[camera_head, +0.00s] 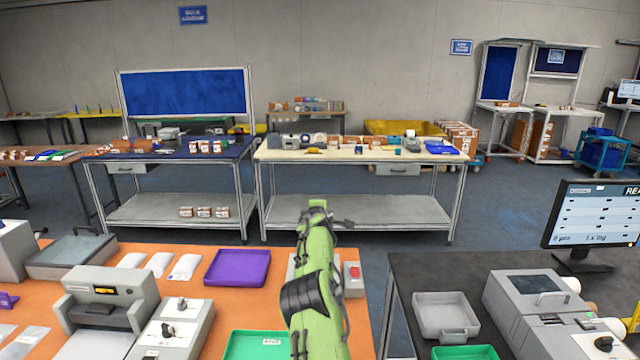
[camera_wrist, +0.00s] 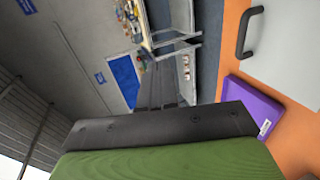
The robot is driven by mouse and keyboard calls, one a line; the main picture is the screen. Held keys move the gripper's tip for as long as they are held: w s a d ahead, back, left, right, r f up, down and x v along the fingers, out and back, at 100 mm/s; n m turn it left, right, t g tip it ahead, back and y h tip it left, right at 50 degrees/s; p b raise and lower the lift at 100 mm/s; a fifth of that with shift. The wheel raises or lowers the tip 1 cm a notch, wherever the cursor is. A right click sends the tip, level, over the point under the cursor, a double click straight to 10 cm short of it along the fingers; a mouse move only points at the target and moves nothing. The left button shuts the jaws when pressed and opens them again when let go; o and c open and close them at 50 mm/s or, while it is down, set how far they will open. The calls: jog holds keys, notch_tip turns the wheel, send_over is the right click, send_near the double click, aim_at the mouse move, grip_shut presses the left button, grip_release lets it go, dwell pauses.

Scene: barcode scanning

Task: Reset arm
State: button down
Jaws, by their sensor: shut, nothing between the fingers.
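My green arm rises from the bottom middle of the head view, in front of the orange table (camera_head: 232,303). My gripper (camera_head: 318,204) is at the arm's far end, small and partly hidden by the arm. In the wrist view my gripper (camera_wrist: 160,95) appears as dark fingers close together, with nothing held between them. The wrist view is turned on its side and shows the room, the blue board (camera_wrist: 124,78) and the orange table at the right.
A purple tray (camera_head: 237,267), white packets (camera_head: 158,264), a grey printer-like machine (camera_head: 110,295) and a green tray (camera_head: 257,344) are on the orange table. A grey tray (camera_head: 445,313), another machine (camera_head: 530,300) and a monitor (camera_head: 595,215) stand on the dark table at right.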

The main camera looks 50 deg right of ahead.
notch_tip(320, 180, up, 12)
jog(key=s+a+p, duration=0.1)
jog(key=p, duration=0.1)
jog(key=shift+s+a, duration=0.25)
jog(key=shift+a, duration=0.15)
